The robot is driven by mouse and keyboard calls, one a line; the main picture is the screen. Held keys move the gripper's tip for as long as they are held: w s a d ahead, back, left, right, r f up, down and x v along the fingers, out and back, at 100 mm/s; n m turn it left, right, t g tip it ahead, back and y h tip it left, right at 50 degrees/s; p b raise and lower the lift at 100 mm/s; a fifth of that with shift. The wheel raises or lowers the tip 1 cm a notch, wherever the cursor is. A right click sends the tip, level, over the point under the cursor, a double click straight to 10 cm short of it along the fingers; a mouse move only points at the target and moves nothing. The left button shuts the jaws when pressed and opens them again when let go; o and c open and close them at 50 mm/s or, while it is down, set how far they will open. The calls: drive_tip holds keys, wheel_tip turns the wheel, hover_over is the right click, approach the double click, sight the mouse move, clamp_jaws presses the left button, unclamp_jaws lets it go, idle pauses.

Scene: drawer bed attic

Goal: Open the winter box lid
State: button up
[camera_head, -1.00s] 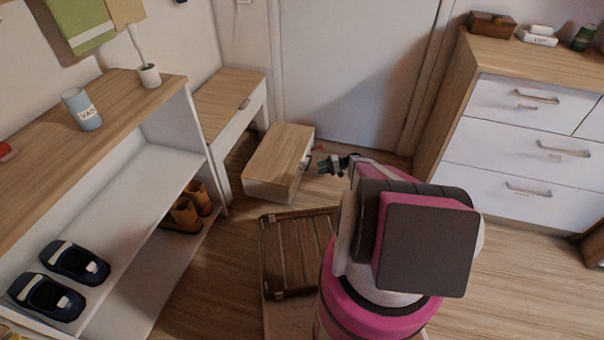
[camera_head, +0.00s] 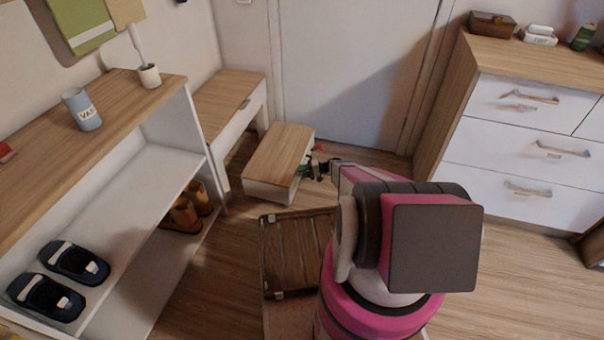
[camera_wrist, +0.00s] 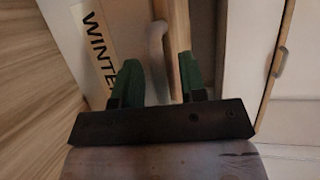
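The winter box (camera_head: 268,190) is a low white box on the floor with a wooden lid (camera_head: 278,150), which lies closed on top. In the wrist view its white face carries a label (camera_wrist: 95,45) with "WINTE" readable. A pale curved handle (camera_wrist: 156,45) and the wooden lid edge (camera_wrist: 178,30) also show there. My gripper (camera_wrist: 158,72) has two green fingers spread apart, with the handle between or just beyond them. I cannot tell if they touch it. In the head view my gripper (camera_head: 318,170) is small and dark at the box's right side.
A white bench with a wooden top (camera_head: 225,95) stands left of the box. A slatted crate (camera_head: 300,270) lies in front of it. A shelf (camera_head: 110,215) with shoes stands at left and a white dresser (camera_head: 510,140) at right. A door (camera_head: 350,70) is behind.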

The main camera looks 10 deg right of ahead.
clamp_jaws()
drive_tip(key=shift+r, duration=0.1)
drive_tip(key=shift+r, duration=0.2)
drive_tip(key=w+a+r+m+g+h, duration=0.1)
drive_tip(key=a+r+h, duration=0.25)
drive_tip(key=r, duration=0.55)
drive_tip(key=w+a+r+m+g+h, duration=0.15)
drive_tip(key=r+h, duration=0.25)
drive_tip(key=r, duration=0.6)
drive_tip(key=w+a+r+h, duration=0.2)
drive_tip(key=a+r, duration=0.3)
drive_tip(key=a, duration=0.3)
drive_tip(key=w+a+r+g+h, duration=0.1)
drive_tip(key=w+a+r+h, duration=0.2)
drive_tip(key=w+a+r, duration=0.2)
drive_tip(key=shift+a+m, duration=0.45)
drive_tip(key=shift+a, duration=0.95)
drive_tip(key=shift+r+g, duration=0.1)
drive_tip(key=shift+g, duration=0.15)
